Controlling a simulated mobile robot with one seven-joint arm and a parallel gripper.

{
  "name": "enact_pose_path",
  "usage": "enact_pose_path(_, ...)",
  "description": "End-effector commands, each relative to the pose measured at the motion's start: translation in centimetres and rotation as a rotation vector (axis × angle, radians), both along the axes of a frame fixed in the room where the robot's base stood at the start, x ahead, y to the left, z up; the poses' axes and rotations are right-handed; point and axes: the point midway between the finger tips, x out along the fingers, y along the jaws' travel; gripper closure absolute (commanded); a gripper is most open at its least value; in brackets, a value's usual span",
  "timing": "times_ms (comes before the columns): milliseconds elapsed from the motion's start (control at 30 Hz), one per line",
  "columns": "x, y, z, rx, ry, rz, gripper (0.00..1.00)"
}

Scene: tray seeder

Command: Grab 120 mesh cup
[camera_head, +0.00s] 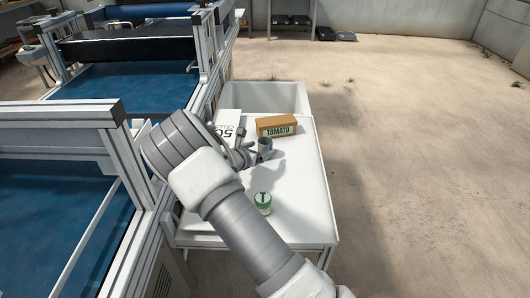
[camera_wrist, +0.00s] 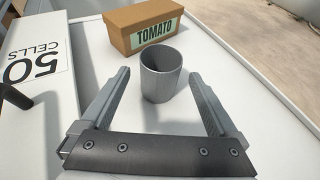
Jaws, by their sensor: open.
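A grey cup (camera_wrist: 162,76) stands upright on the white table, between and just beyond my open fingers in the wrist view. In the head view the cup (camera_head: 265,146) sits just right of my gripper (camera_head: 250,151). No "120" marking shows on it, and I cannot make out its mesh. My gripper (camera_wrist: 158,98) is open and empty, with one finger to the left of the cup and one to the right. In the head view my arm hides part of the gripper.
A brown TOMATO box (camera_wrist: 143,27) stands behind the cup. A white "50 CELLS" box (camera_wrist: 35,58) lies to the left. A small green-and-white container (camera_head: 263,203) stands nearer on the white table (camera_head: 302,205). A white basin (camera_head: 285,97) is at the table's far end. Conveyors with blue belts (camera_head: 135,95) stand left.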

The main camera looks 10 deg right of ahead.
Motion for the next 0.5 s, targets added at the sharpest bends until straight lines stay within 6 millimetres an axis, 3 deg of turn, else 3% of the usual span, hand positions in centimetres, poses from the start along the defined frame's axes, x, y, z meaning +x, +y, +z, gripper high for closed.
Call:
enact_pose_path(200, 2.2, -1.8, -1.5, 0.0, -0.002, -0.002, 0.05)
enact_pose_path(500, 2.5, -2.0, -1.5, 0.001, -0.002, -0.001, 0.05)
